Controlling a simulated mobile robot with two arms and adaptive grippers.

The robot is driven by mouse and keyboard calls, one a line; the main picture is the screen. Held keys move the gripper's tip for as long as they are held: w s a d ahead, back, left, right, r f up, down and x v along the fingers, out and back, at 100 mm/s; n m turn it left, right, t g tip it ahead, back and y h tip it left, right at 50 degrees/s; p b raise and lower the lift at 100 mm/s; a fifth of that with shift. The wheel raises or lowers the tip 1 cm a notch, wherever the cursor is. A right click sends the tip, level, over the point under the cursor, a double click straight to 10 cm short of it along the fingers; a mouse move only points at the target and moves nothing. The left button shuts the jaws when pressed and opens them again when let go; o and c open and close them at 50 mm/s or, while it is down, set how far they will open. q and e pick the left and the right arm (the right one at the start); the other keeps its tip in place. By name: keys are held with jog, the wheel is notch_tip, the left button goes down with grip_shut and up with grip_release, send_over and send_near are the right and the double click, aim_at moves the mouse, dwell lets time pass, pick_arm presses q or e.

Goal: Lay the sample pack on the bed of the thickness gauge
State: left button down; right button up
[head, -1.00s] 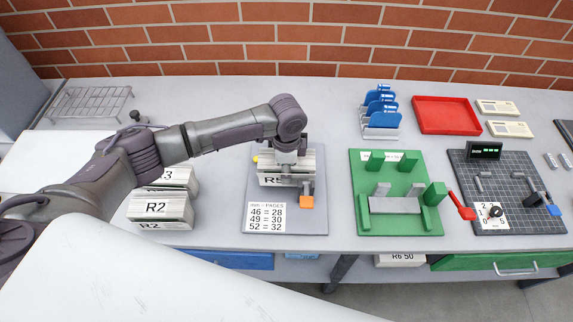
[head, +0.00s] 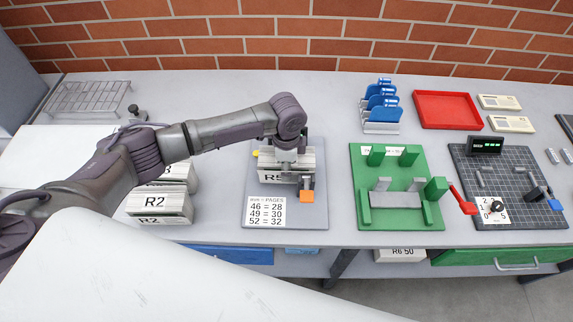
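The sample pack (head: 268,177), a pale bundle with a partly hidden label starting with R, is at the grey thickness gauge (head: 316,216). The gauge carries a millimetre-to-pages chart and an orange block (head: 307,196) at the front. My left gripper (head: 292,170) points down over the pack and hides its middle and part of its label. I cannot tell whether its fingers press on the pack, or whether the pack rests fully on the bed. My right gripper is not in view.
Packs marked R2 (head: 154,203) stand left of the gauge. Bare bench lies behind the gauge.

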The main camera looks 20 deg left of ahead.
pick_arm(q)
jog(key=shift+f, duration=0.25)
jog(key=shift+c, duration=2.2)
grip_release()
notch_tip(320, 180, up, 12)
